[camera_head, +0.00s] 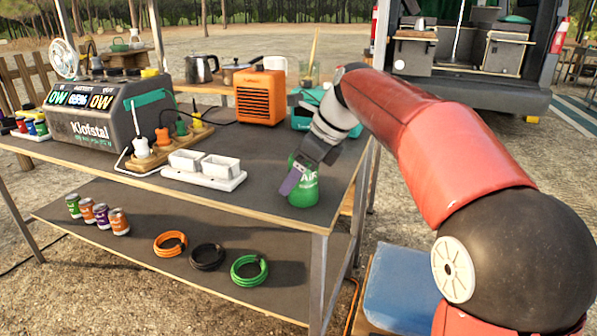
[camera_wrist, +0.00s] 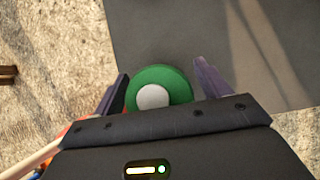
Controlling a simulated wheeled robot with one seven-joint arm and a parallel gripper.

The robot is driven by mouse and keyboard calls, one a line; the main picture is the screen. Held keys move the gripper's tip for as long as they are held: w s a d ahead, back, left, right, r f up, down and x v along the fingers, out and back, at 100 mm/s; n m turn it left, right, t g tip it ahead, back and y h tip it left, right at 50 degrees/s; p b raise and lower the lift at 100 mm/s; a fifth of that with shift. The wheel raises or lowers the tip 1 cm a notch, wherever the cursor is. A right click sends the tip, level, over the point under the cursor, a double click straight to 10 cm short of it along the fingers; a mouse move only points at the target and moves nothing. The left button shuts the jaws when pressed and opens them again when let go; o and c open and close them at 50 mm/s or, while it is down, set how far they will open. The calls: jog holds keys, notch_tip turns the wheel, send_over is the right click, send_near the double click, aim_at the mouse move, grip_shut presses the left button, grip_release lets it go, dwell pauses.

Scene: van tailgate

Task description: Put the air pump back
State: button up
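The air pump looks to be the green cylinder marked "AIR" (camera_head: 304,188). It stands upright near the right end of the dark table top (camera_head: 262,170). In the wrist view its round green top with a pale centre (camera_wrist: 172,82) lies between my fingers. My gripper (camera_head: 297,178) is lowered over the pump from above, one purple finger in front of its left side. In the wrist view my gripper (camera_wrist: 160,72) has its fingers apart on both sides, with a narrow gap showing on the right. The pump's lower body is hidden there.
A white double-cup tray (camera_head: 204,170) and a wooden block with coloured plugs (camera_head: 165,145) stand left of the pump. An orange heater (camera_head: 260,96) and a teal case (camera_head: 302,118) are behind. A van tailgate (camera_head: 470,82) is at the back right. Coiled hoses (camera_head: 208,256) lie on the lower shelf.

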jog(key=p+v, duration=0.3)
jog(key=v, duration=0.9)
jog(key=s+d+f+n+t+h, duration=0.1)
jog(key=s+d+f+n, duration=0.4)
jog(key=s+f+n, duration=0.5)
jog(key=s+d+f+n+t+h, duration=0.2)
jog(key=s+d+f+n+h, duration=0.2)
jog(key=s+f+n, duration=0.6)
jog(key=s+d+n, duration=0.2)
jog(key=s, duration=0.3)
jog(key=shift+f+t+h, duration=0.15)
jog(key=shift+t+h, duration=0.15)
